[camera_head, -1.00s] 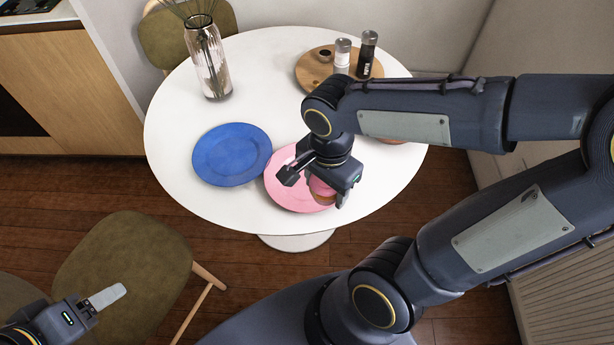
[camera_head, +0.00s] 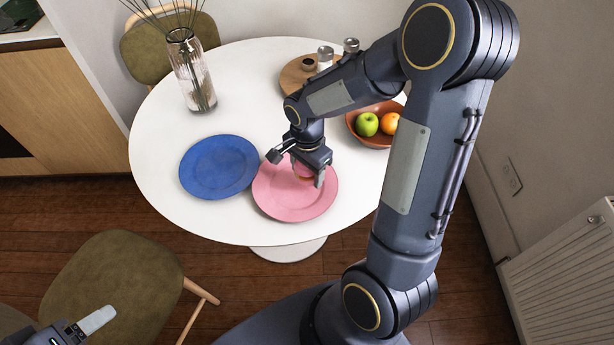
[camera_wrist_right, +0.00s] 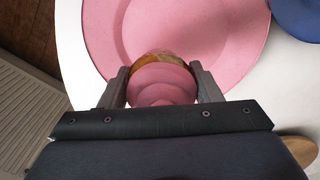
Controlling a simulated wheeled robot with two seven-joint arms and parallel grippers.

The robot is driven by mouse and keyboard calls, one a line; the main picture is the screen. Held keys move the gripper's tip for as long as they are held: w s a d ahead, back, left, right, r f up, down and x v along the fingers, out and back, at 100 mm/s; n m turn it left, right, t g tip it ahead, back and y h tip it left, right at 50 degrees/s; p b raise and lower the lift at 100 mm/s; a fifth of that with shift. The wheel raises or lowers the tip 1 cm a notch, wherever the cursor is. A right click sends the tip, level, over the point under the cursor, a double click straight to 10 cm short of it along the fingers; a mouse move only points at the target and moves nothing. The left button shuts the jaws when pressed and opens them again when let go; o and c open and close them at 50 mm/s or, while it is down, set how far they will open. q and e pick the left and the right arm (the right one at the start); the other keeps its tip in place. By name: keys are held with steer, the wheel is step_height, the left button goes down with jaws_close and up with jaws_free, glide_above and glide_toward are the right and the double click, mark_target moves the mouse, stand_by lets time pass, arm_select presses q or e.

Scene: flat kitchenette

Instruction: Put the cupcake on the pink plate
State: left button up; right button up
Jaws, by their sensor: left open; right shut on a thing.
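The pink plate (camera_head: 287,201) lies on the white round table, right of the blue plate. My right gripper (camera_head: 302,172) is over the far part of the pink plate and is shut on the cupcake (camera_head: 304,170), whose pink top shows between the fingers. In the right wrist view the cupcake (camera_wrist_right: 162,82) sits between both fingers, with the pink plate (camera_wrist_right: 200,35) behind it. I cannot tell whether the cupcake touches the plate. My left gripper (camera_head: 92,322) is at the lower left, away from the table, only partly in view, and open.
The blue plate (camera_head: 219,167) is close beside the pink plate. A bowl (camera_head: 372,139) with a green apple (camera_head: 367,124) and an orange (camera_head: 389,123) stands to the right. A glass vase (camera_head: 193,80) and a wooden board (camera_head: 296,77) stand farther back. The table front is clear.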

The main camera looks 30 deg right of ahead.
mark_target(307, 178)
steer(key=shift+f, duration=1.45)
steer(key=shift+f+b, duration=0.2)
steer(key=shift+b, duration=0.15)
steer(key=o, duration=0.3)
steer(key=shift+o, duration=0.2)
steer(key=shift+r, duration=0.1)
